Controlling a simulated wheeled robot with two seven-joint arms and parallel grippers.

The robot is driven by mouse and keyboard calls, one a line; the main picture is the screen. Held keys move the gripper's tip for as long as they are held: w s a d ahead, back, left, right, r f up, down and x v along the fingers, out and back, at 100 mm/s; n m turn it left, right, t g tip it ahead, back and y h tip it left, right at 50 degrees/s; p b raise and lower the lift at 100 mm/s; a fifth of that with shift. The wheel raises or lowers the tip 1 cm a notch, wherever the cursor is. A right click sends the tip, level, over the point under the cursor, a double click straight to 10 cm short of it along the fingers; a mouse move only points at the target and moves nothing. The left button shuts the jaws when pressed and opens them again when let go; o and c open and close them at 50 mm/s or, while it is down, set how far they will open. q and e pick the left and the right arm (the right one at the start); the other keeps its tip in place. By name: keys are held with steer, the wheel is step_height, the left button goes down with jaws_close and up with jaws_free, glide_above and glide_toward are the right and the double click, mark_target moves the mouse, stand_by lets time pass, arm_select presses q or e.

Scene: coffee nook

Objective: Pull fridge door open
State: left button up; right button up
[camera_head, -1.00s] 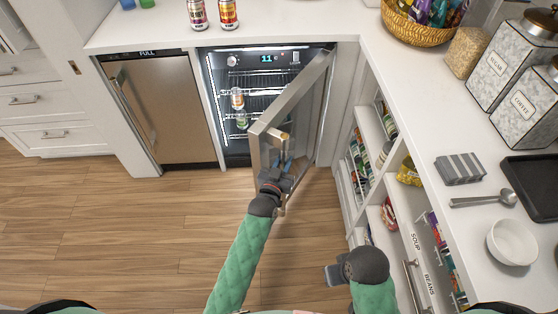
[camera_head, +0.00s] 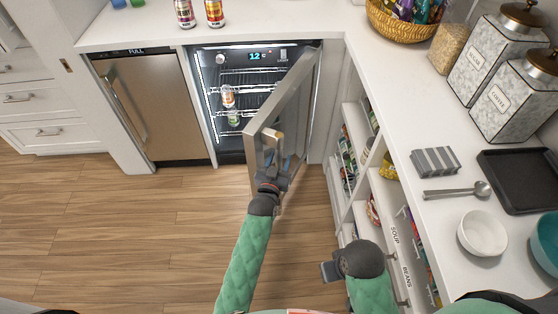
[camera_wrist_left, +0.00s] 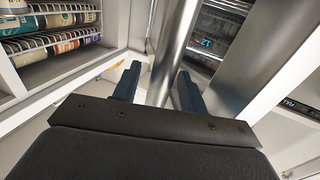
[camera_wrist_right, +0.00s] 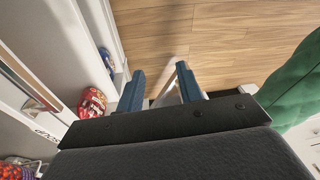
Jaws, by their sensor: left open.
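The small fridge (camera_head: 240,140) under the counter stands open with its lit wire shelves in view. Its steel-framed door (camera_head: 289,88) is swung well out toward me, hinged on the right. The door handle (camera_head: 272,140) is on the door's near side. My left gripper (camera_head: 274,166) is at the lower part of the handle. In the left wrist view its fingers (camera_wrist_left: 158,88) are apart, with a steel bar between or just beyond them; contact is unclear. My right gripper (camera_head: 328,271) hangs low beside the right shelves. Its fingers (camera_wrist_right: 161,88) are apart and empty.
Open shelves and drawers (camera_head: 375,200) line the right side, near the door and my right gripper. A closed steel appliance (camera_head: 165,110) stands left of the fridge. Canisters (camera_head: 505,105) and a white bowl (camera_head: 483,232) are on the counter. The wooden floor (camera_head: 130,220) at left is clear.

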arm_select(q)
steer(key=shift+f, duration=0.1)
steer(key=shift+s+a+f, duration=0.1)
steer(key=shift+s+a, duration=0.1)
steer(key=shift+s, duration=0.3)
steer(key=b+v, duration=0.1)
steer(key=v, duration=0.5)
steer(key=shift+s+b, duration=0.3)
steer(key=shift+s, duration=0.1)
arm_select(e)
steer(key=f, duration=0.1)
steer(key=a+f, duration=0.2)
steer(key=shift+w+t+y, duration=0.3)
steer(key=shift+w, duration=0.1)
